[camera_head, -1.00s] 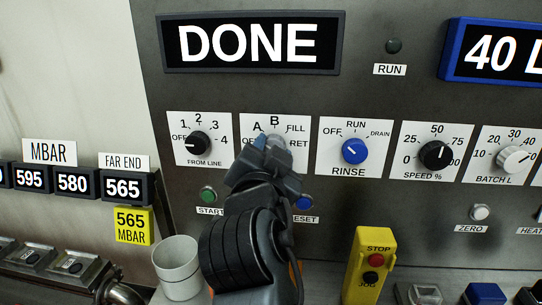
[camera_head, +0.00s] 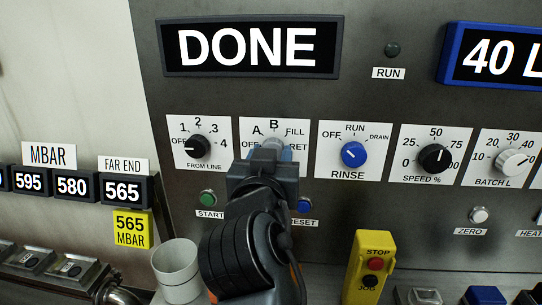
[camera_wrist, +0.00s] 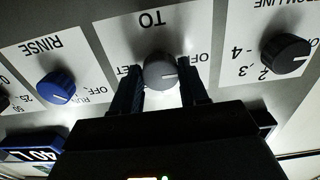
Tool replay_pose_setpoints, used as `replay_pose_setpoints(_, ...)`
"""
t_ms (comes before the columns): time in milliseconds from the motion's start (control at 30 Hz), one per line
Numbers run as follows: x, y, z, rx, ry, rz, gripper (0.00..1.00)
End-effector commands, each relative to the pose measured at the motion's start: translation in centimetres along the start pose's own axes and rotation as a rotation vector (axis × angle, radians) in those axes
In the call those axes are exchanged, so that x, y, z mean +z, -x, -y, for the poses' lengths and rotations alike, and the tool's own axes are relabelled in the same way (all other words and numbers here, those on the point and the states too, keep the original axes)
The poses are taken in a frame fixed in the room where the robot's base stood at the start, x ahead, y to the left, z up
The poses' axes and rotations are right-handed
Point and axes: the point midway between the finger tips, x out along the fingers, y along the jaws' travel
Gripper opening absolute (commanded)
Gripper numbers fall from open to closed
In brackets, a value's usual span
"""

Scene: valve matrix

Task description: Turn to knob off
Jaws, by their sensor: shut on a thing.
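The TO knob (camera_wrist: 159,68) is a grey round knob with a white pointer line, on a white label plate (camera_wrist: 112,38). In the wrist view, which is upside down, the line points right, toward the OFF side of the plate. My gripper (camera_wrist: 161,84) is shut on the knob, one dark finger on each side of it. In the head view my gripper (camera_head: 266,163) covers most of the knob and the lower part of its plate; A, B, FILL and RET still show.
The FROM LINE knob (camera_head: 196,146) is close on the left and the blue RINSE knob (camera_head: 354,154) close on the right. START (camera_head: 208,197) and RESET (camera_head: 304,205) buttons sit below. A white cup (camera_head: 177,268) and a yellow STOP/JOG box (camera_head: 370,267) flank my arm.

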Motion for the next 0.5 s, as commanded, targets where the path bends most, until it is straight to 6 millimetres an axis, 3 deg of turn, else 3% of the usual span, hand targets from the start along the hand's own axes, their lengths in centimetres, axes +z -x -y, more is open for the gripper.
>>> replay_pose_setpoints(400,0.09,0.01,0.0,0.0,0.01,0.002,0.13)
replay_pose_setpoints(433,0.09,0.01,0.0,0.0,0.01,0.002,0.46)
replay_pose_setpoints(500,0.08,0.0,0.0,0.0,0.009,0.001,0.53)
